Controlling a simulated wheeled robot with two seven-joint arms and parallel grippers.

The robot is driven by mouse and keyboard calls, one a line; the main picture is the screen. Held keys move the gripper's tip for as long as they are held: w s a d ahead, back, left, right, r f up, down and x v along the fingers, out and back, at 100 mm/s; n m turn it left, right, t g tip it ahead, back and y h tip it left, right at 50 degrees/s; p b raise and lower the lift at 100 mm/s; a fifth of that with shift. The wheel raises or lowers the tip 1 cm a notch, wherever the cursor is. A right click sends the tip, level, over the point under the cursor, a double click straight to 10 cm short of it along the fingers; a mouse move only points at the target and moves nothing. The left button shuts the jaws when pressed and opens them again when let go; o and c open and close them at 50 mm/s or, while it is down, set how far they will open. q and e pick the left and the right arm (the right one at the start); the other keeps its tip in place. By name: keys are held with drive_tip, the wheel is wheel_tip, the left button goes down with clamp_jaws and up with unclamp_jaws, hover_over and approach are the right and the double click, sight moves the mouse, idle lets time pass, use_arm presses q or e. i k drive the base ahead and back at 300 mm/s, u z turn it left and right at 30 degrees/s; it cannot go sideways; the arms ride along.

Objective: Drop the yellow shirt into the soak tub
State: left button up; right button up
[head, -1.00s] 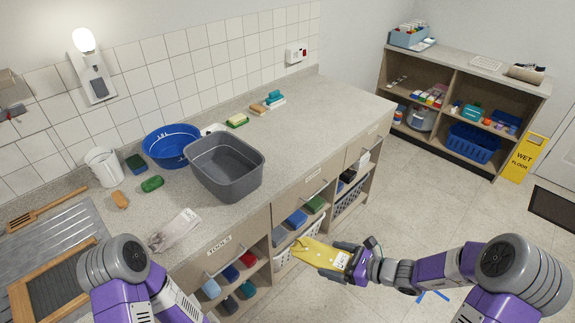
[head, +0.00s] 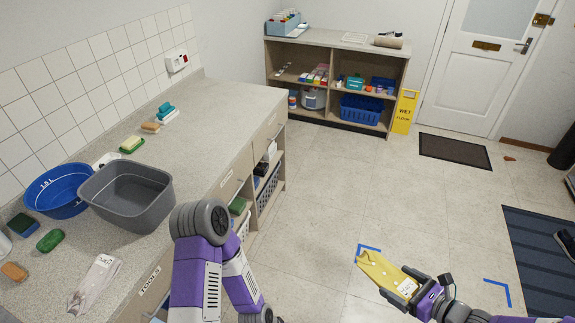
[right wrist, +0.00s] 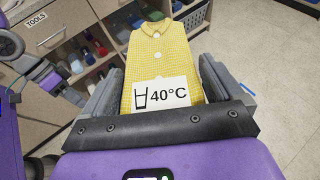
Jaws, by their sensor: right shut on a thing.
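The yellow shirt (head: 382,273) is a small flat folded garment with a collar and white buttons, held in my right gripper (head: 419,292). In the right wrist view the shirt (right wrist: 160,55) lies between the two fingers, with a white 40°C tag (right wrist: 161,94) on it. The grey rectangular tub (head: 128,195) stands on the counter at left and looks empty. A round blue basin (head: 58,190) stands beside it. My right gripper is over the floor, well to the right of the counter and both vessels.
The counter (head: 205,135) also holds a glove (head: 95,282), a green soap (head: 50,240) and sponges. Shelves with baskets lie under it. A low shelf unit (head: 335,48), a yellow wet-floor sign (head: 404,111) and a door (head: 488,60) are at the back. The middle floor is open.

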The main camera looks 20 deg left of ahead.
sight(143, 206)
drive_tip(key=k, duration=1.15)
drive_tip(key=u, duration=1.4)
drive_tip(key=i, duration=1)
drive_tip(key=z, duration=0.05)
drive_tip(key=k, duration=0.5)
drive_tip(key=z, duration=1.65)
drive_tip(key=i, duration=0.95)
drive_tip(key=u, duration=1.6)
